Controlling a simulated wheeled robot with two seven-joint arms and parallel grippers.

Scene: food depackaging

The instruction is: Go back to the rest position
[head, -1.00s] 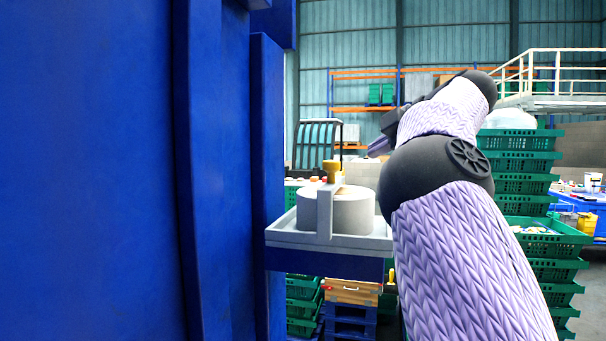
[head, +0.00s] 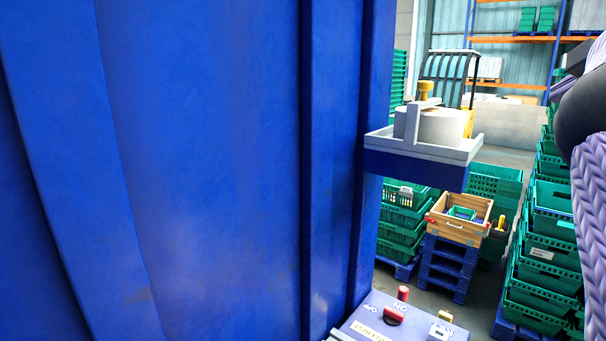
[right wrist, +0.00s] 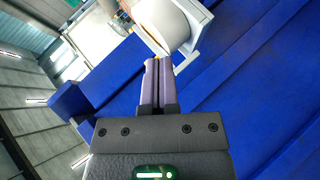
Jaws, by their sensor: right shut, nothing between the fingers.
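My right gripper (right wrist: 152,65) shows in the right wrist view with its two purple fingers pressed together and nothing between them. Beyond its tips is a pale round drum (right wrist: 162,22) on a tray. In the head view my right arm is at the right edge, largely cut off by the frame, to the right of the drum (head: 440,127). There, the gripper's fingers cannot be made out clearly. My left gripper is in neither view now.
A tall blue machine wall (head: 220,150) fills the left and middle. A tray (head: 425,150) juts from it, holding the drum. Below is a control panel (head: 385,325) with a red button (head: 393,315). Green crates (head: 535,285) stack at right, and a wooden crate (head: 455,228) sits on blue pallets (head: 447,262).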

